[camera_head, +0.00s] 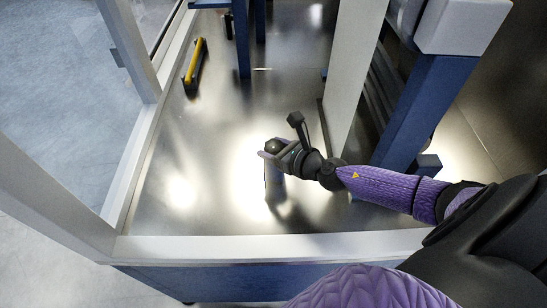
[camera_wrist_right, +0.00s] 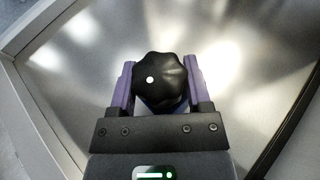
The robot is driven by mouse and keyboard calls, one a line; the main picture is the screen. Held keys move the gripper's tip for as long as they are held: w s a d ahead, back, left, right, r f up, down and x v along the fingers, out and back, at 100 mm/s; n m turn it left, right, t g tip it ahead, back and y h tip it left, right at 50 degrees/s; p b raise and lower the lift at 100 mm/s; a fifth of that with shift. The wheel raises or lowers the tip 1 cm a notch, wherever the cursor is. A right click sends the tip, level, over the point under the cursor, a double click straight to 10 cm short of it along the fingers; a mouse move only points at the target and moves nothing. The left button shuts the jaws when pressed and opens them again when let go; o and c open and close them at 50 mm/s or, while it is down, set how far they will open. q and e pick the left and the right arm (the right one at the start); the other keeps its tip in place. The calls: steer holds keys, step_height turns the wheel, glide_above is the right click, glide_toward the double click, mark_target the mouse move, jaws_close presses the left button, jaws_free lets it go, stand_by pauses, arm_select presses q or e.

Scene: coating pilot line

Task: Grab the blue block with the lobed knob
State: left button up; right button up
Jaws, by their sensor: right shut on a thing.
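The black lobed knob (camera_wrist_right: 160,78) sits between the two fingers of my right gripper (camera_wrist_right: 160,85) in the right wrist view. A little of the blue block (camera_wrist_right: 165,104) shows beneath the knob; the rest is hidden there. In the head view the right gripper (camera_head: 277,149) is shut around the top of the upright block (camera_head: 273,178), at the knob (camera_head: 273,144). Whether the block touches the metal floor I cannot tell. My left gripper is not in view.
The metal floor (camera_head: 215,120) is enclosed by a pale frame rail (camera_head: 260,247) in front and on the left. A blue post (camera_head: 415,110) and a pale upright (camera_head: 350,70) stand to the right. A yellow-and-black bar (camera_head: 194,65) lies at the back left.

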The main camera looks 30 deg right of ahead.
jaws_close()
